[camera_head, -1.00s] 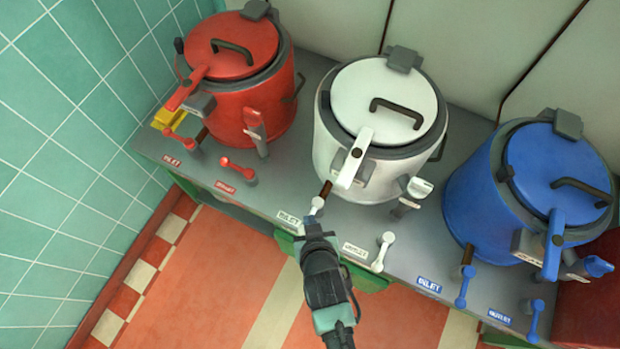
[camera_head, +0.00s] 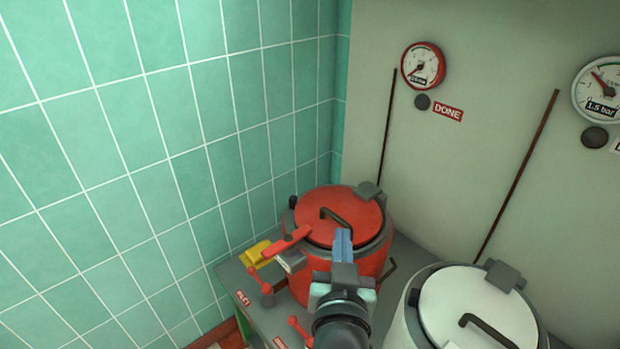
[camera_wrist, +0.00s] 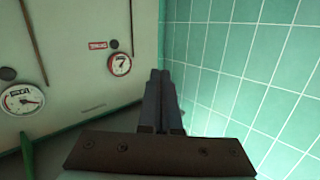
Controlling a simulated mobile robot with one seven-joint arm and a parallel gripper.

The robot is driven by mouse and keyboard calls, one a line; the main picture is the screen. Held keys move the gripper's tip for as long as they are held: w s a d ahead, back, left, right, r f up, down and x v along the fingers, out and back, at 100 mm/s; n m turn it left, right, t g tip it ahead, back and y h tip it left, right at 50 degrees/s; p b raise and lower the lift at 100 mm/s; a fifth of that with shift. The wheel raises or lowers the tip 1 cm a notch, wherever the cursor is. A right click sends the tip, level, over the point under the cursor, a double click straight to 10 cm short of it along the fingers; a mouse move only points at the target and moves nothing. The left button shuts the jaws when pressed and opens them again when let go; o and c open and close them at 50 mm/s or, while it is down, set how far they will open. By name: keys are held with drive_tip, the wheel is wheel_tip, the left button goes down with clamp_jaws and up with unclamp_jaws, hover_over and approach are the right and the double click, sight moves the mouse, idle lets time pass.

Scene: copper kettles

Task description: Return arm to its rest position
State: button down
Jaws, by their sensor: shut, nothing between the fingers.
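My gripper (camera_head: 343,243) is raised in the lower middle of the head view, in front of the red kettle (camera_head: 350,213) in the picture. Its two fingers are together with nothing between them. In the wrist view the shut fingers (camera_wrist: 160,90) point towards the corner of the pale wall and the tiled wall. My arm comes up from the bottom edge and hides part of the red kettle's body and of the counter.
The white kettle (camera_head: 470,312) stands right of the red one on the grey counter (camera_head: 240,277). Red (camera_head: 422,66) and white (camera_head: 600,88) gauges hang on the pale wall. Green tiles (camera_head: 150,150) line the left.

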wheel_tip(320, 180, up, 21)
drive_tip(key=s+a+t, duration=0.1)
drive_tip(key=a+t, duration=0.1)
drive_tip(key=t, duration=0.3)
drive_tip(key=s+a+r+n+t+y, duration=0.1)
drive_tip(key=s+r+t, duration=0.2)
drive_tip(key=s+r, duration=0.3)
drive_tip(key=s+a+r+t, duration=0.2)
drive_tip(key=s+r, duration=0.4)
drive_tip(key=r, duration=0.8)
drive_tip(key=shift+s+r+n+t+y, duration=0.25)
drive_tip(key=shift+r+n+t+y, duration=0.05)
drive_tip(key=shift+n+t+y, duration=0.1)
